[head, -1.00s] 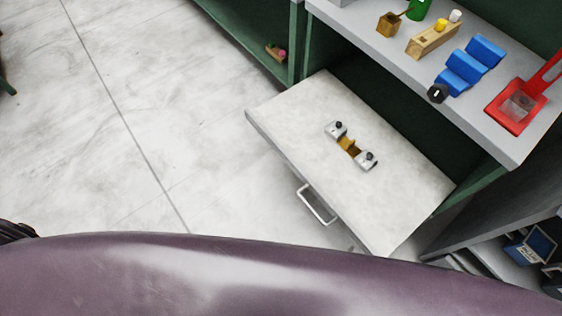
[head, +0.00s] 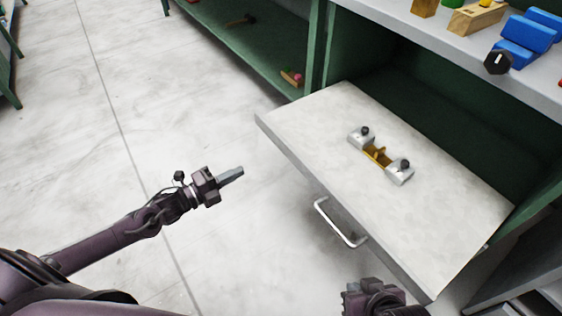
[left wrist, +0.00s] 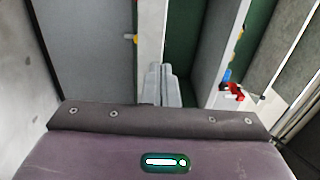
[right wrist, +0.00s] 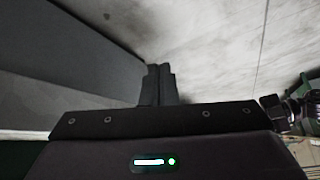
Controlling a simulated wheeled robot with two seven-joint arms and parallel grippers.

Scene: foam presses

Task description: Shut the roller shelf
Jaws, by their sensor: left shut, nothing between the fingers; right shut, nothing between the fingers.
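The roller shelf (head: 330,140) is a pale grey board pulled out of a green cabinet in the head view. A silver bar handle (head: 340,222) is on its front edge. A metal and brass fixture (head: 380,156) sits on top of it. My left gripper (head: 232,174) is shut and empty, left of the shelf's front edge and apart from it. Its closed fingers also show in the left wrist view (left wrist: 163,85). My right gripper is at the bottom of the head view by the shelf's near corner, its fingers hidden there. The right wrist view shows its fingers (right wrist: 158,84) shut and empty.
The cabinet's upper shelf holds wooden blocks (head: 475,17), blue stepped blocks (head: 525,38) and a black knob (head: 498,62). Another green cabinet (head: 245,45) stands further back with small items on its lower shelf. The pale floor (head: 130,120) on the left is open.

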